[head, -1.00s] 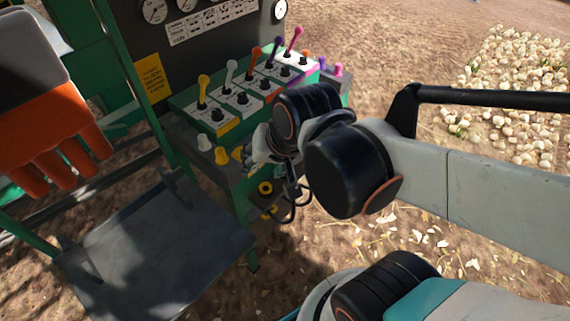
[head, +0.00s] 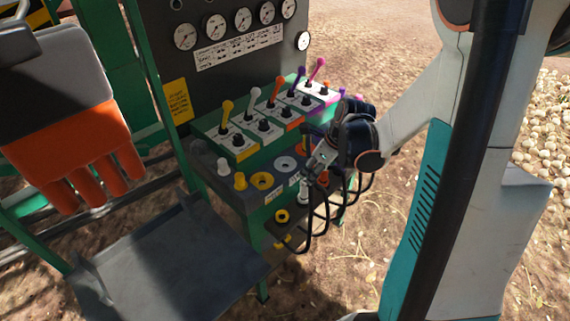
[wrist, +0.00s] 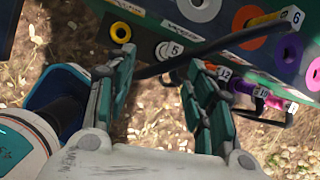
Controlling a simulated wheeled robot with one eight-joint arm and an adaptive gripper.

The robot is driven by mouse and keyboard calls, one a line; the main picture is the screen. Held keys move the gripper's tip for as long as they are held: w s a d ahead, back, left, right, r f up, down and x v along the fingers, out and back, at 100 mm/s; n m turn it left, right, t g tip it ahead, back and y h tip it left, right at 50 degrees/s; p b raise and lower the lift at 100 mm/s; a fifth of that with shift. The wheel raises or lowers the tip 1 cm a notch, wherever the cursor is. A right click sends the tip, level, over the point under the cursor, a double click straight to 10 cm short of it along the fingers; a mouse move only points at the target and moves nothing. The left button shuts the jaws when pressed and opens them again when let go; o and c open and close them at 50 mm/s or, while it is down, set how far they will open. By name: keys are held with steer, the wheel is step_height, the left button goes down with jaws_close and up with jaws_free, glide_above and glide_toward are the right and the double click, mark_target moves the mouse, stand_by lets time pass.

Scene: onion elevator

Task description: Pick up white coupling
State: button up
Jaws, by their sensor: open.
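In the head view, a white coupling (head: 303,196) stands at the lower hose shelf, just below my gripper (head: 316,167) and partly hidden by it and the black hoses. In the wrist view, a white round end marked 5 (wrist: 170,50) lies between and beyond my fingertips. Whether a finger touches a coupling is unclear. A separate white knob-like piece (head: 224,167) sits at the console's left edge.
A black hose marked 6 (wrist: 235,38) crosses in front of the fingers. Coloured levers (head: 265,105) rise behind the gripper, and yellow pieces (head: 262,181) sit left of it. A flat dark platform (head: 170,255) is at lower left; an orange-gloved hand (head: 75,160) is at left.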

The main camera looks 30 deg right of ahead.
mark_target(305, 184)
steer(key=w+f+b, duration=0.2)
steer(key=f, duration=0.2)
steer(key=w+f+m+b, duration=0.1)
steer(key=f+b, duration=0.1)
steer(key=f, duration=0.3)
steer(key=w+d+f+m+b, duration=0.1)
steer(key=w+f+b, duration=0.1)
steer(key=f, duration=0.2)
steer(key=shift+w+f, duration=0.35)
steer(key=shift+r, duration=0.1)
jaws_close()
